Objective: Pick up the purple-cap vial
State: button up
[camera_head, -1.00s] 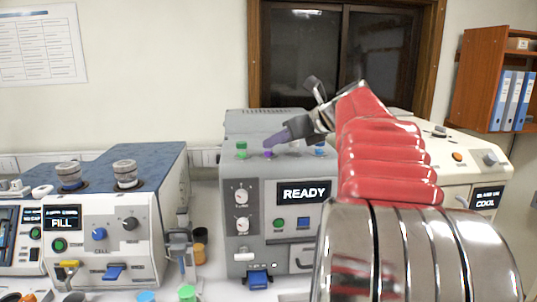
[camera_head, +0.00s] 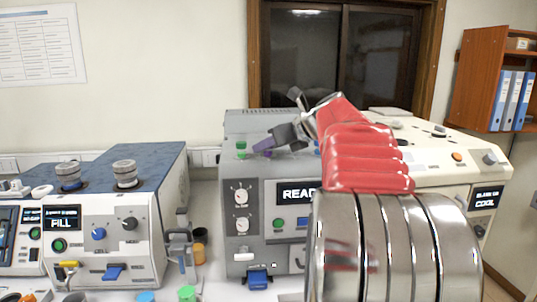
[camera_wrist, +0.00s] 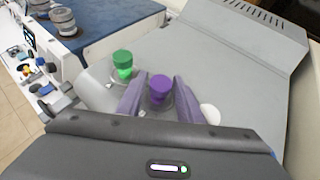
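The purple-cap vial (camera_wrist: 160,90) stands in the top of the grey machine, seen in the wrist view between my two fingers. My gripper (camera_wrist: 158,98) is open, with one purple-grey finger on each side of the cap and small gaps visible. In the head view my gripper (camera_head: 264,147) is low over the machine's top, and it hides the purple cap. I cannot tell from these views how far the fingertips reach down beside the vial.
A green-cap vial (camera_wrist: 122,62) stands close beside my left finger in the wrist view. The grey machine (camera_head: 243,190) has a READY-type screen partly covered by my arm. A blue-topped FILL machine (camera_head: 120,220) stands to the left, and a cream COOL machine (camera_head: 440,160) to the right.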

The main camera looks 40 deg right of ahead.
jog(key=shift+c, duration=0.6)
jog(key=c, duration=0.7)
jog(key=shift+r, duration=0.1)
notch_tip(320, 180, up, 10)
jog(key=shift+f, duration=0.1)
dwell(0.8)
